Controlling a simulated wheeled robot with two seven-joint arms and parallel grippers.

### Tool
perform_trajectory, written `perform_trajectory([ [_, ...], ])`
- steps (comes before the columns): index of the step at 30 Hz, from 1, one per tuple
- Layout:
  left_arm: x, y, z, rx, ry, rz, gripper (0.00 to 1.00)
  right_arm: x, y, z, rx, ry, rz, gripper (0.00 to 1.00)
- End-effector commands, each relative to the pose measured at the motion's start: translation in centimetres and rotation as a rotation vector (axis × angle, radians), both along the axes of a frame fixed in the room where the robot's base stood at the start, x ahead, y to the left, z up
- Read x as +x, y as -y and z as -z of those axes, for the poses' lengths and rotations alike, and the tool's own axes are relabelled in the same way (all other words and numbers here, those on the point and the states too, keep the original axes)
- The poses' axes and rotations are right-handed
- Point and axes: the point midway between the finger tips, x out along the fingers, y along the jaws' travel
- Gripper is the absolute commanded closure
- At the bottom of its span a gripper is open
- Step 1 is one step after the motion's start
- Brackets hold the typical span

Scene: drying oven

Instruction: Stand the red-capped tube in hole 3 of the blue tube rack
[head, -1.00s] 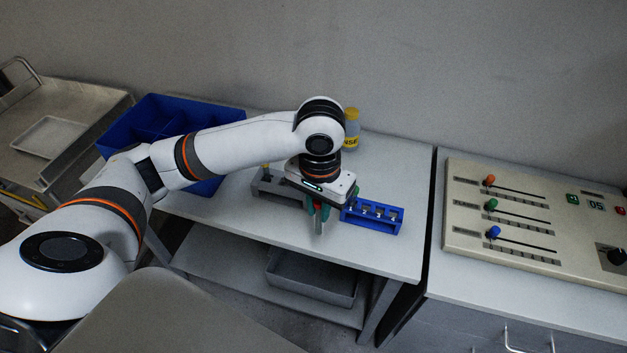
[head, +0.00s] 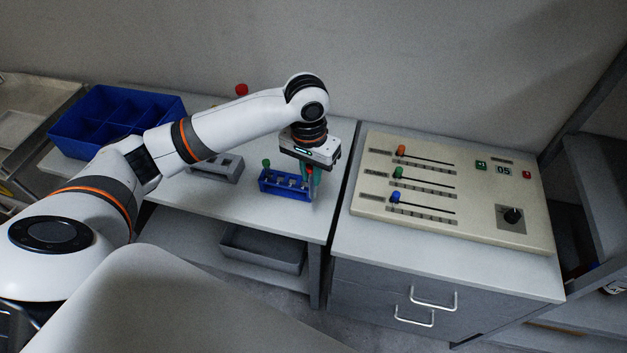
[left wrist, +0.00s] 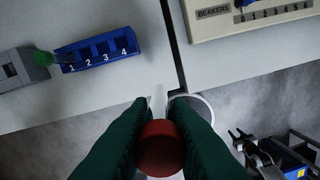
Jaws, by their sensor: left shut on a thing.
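The blue tube rack (head: 272,189) stands on the table; in the left wrist view the rack (left wrist: 66,53) shows holes numbered 1 to 4. A green-capped tube (head: 266,163) stands at its hole 1 end, and the cap shows in the left wrist view (left wrist: 42,58). Holes 2, 3 and 4 look empty. My left gripper (head: 312,183) is shut on the red-capped tube (left wrist: 160,147), cap toward the wrist camera. It holds the tube beside the rack's hole 4 end, apart from it in the wrist view. My right gripper is not in view.
A grey holed block (head: 222,172) stands left of the rack. A blue divided bin (head: 118,118) is at the left. A red-topped item (head: 241,89) shows behind my arm. The slider panel (head: 470,190) sits on the cabinet right of a narrow gap. Clear tabletop lies before the rack.

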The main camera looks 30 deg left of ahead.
Motion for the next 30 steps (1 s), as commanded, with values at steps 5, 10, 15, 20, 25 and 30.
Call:
perform_trajectory([
  [5,2.7,-2.6,-1.0,0.002,0.001,0.007,1.0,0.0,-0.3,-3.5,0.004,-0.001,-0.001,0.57],
  [10,5.0,-6.1,-0.9,0.017,0.002,0.025,1.0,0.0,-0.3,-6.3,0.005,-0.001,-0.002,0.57],
  [15,6.1,-8.8,-0.2,0.033,-0.002,0.047,1.0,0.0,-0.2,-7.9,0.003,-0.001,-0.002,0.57],
  [20,6.3,-9.5,0.2,0.038,0.001,0.056,1.0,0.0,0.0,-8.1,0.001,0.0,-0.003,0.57],
  [25,6.3,-9.5,0.3,0.039,0.001,0.057,1.0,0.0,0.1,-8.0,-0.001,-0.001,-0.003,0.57],
  [30,6.3,-9.5,0.3,0.039,0.001,0.056,1.0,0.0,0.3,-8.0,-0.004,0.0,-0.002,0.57],
])
